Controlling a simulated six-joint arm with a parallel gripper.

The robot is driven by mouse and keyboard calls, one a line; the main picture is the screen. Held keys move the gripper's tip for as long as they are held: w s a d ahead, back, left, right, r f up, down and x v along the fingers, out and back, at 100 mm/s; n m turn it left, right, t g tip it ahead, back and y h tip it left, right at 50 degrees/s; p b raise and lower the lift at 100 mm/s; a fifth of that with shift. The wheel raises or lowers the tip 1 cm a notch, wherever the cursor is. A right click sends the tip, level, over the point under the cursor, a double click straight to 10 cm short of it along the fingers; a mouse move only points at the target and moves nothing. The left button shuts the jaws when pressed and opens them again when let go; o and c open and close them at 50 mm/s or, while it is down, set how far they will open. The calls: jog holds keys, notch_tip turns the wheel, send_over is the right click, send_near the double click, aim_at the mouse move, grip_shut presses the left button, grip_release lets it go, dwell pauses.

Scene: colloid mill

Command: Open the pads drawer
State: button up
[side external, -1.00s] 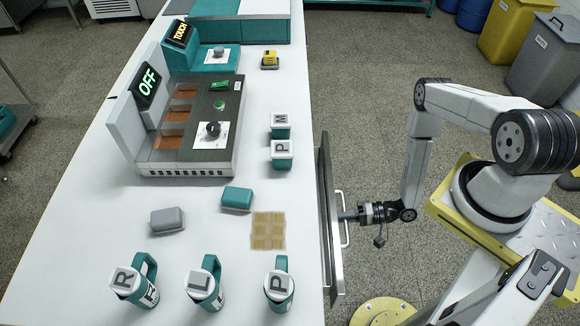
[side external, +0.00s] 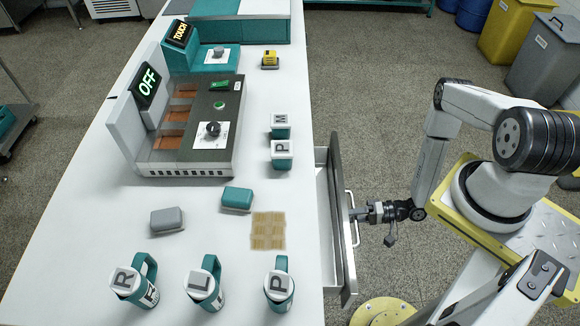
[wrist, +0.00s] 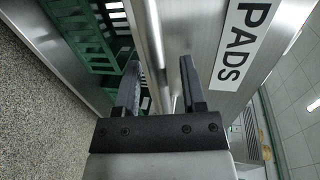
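The pads drawer (side external: 343,255) stands partly pulled out from the right side of the white table, and a strip of its inside shows in the side view. Its front (wrist: 215,70) bears a "PADS" label (wrist: 240,40) in the wrist view. The metal bar handle (wrist: 153,40) runs along that front; it also shows in the side view (side external: 355,238). My gripper (wrist: 160,62) is at the handle, with the bar between its two fingers. The fingers look apart, with gaps visible beside the bar. The side view shows my gripper (side external: 357,213) just outside the drawer front.
The table (side external: 150,260) holds a machine with an "OFF" display (side external: 147,82), a teal block (side external: 237,198), a grey block (side external: 167,219) and lettered mugs. Green slatted crate-like parts (wrist: 85,40) show beside the handle in the wrist view.

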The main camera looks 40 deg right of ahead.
jog(key=shift+s, duration=0.2)
notch_tip(320, 180, up, 8)
jog(key=s+d, duration=0.1)
jog(key=d, duration=0.1)
jog(key=shift+s+f, duration=0.2)
jog(key=shift+s, duration=0.2)
dwell(0.6)
jog(key=shift+o, duration=0.2)
jog(key=shift+f, duration=0.1)
jog(key=s+d+f+n+g+y, duration=0.1)
jog(key=d+f+n+g+y, duration=0.2)
jog(key=d+f+g, duration=0.1)
jog(key=shift+d+f+n+g+y, duration=0.3)
jog(key=shift+d+f+n+g, duration=0.15)
jog(key=shift+f, duration=0.55)
jog(key=shift+a, duration=0.15)
